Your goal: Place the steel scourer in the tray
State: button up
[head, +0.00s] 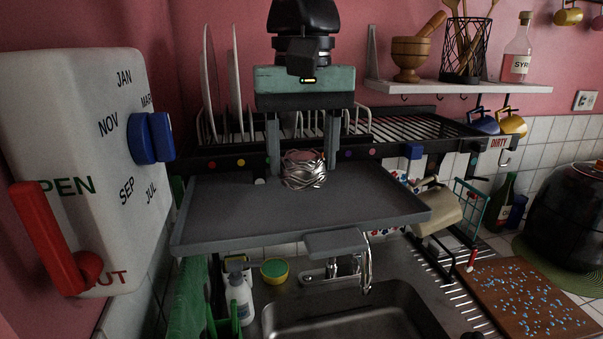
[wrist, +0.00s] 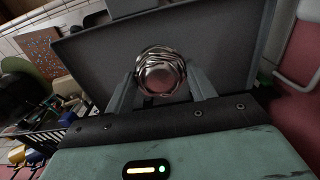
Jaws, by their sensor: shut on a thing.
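The steel scourer (head: 304,171) is a shiny ball of coiled metal strands. My gripper (head: 303,170) is shut on it, with one finger on each side. In the wrist view the scourer (wrist: 161,73) sits between the two fingers of my gripper (wrist: 161,82). The tray (head: 300,217) is a wide, flat dark grey one with a low rim, in front of the rack and above the sink. The scourer shows over the tray's back part in the head view; I cannot tell whether it touches the tray. The tray also shows behind the scourer in the wrist view (wrist: 227,45).
A dish rack (head: 420,126) with upright plates (head: 210,80) stands behind the tray. A white cabinet with a red handle (head: 50,240) is at the left. The sink (head: 350,312) and tap (head: 366,265) are below. The tray's surface is clear.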

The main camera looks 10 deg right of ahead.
aim_at(303, 180)
jog(key=shift+f+p, duration=0.5)
jog(key=shift+f, duration=1.6)
jog(key=shift+f, duration=0.1)
jog(key=o, duration=1)
jog(key=shift+c, duration=0.2)
notch_tip(303, 180, up, 12)
jog(key=shift+r+b, duration=0.1)
jog(key=shift+b, duration=0.8)
jog(key=shift+s, duration=0.1)
